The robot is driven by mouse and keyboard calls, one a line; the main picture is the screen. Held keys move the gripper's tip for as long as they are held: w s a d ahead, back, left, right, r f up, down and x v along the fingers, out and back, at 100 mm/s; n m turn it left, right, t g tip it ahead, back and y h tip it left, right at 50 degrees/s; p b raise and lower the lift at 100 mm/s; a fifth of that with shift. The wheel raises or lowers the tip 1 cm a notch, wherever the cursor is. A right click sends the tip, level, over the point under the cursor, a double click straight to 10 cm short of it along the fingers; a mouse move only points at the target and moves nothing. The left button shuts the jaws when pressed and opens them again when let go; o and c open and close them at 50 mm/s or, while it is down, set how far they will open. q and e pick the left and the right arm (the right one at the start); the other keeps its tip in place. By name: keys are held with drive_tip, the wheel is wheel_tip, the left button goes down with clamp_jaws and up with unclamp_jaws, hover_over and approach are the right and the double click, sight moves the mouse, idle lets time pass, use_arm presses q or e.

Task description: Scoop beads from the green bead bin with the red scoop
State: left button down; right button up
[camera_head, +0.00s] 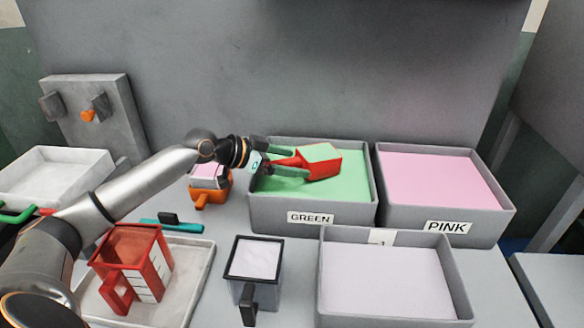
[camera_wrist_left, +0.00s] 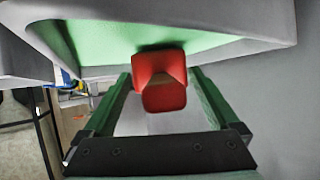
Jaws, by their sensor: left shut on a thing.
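The green bead bin (camera_head: 258,215) is a grey box with a GREEN label, at the middle back. It holds a flat bed of green beads (camera_head: 355,190). The red scoop (camera_head: 325,168) is over this bed, its handle toward the left. A green patch shows at the scoop's top, which looks like beads. My left gripper (camera_head: 298,162) reaches in over the bin's left side, its green fingers shut on the scoop's handle. In the left wrist view, the red scoop (camera_wrist_left: 160,85) sits between the fingers, with green beads beyond. I cannot tell how deep the scoop sits. My right gripper is not in view.
A PINK bin (camera_head: 500,205) adjoins on the right. A grey bin of pale material (camera_head: 395,315) stands in front. A dark-rimmed cup (camera_head: 270,287), a red jug (camera_head: 145,270) on a tray, an orange cup (camera_head: 213,190) and a teal tool (camera_head: 185,227) lie left.

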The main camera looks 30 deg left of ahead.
use_arm(q)
drive_tip(key=shift+t+h, duration=0.3)
drive_tip(key=shift+t, duration=0.1)
drive_tip(key=shift+s+a+r+p, duration=0.1)
drive_tip(key=shift+s+a+r, duration=0.1)
drive_tip(key=shift+r, duration=0.8)
drive_tip(key=shift+s+a+r+p, duration=0.1)
drive_tip(key=shift+s+r, duration=0.1)
drive_tip(key=shift+r, duration=0.85)
drive_tip(key=shift+s+a+r+p, duration=0.1)
drive_tip(key=shift+s+a+r, duration=0.1)
drive_tip(key=shift+r, duration=0.8)
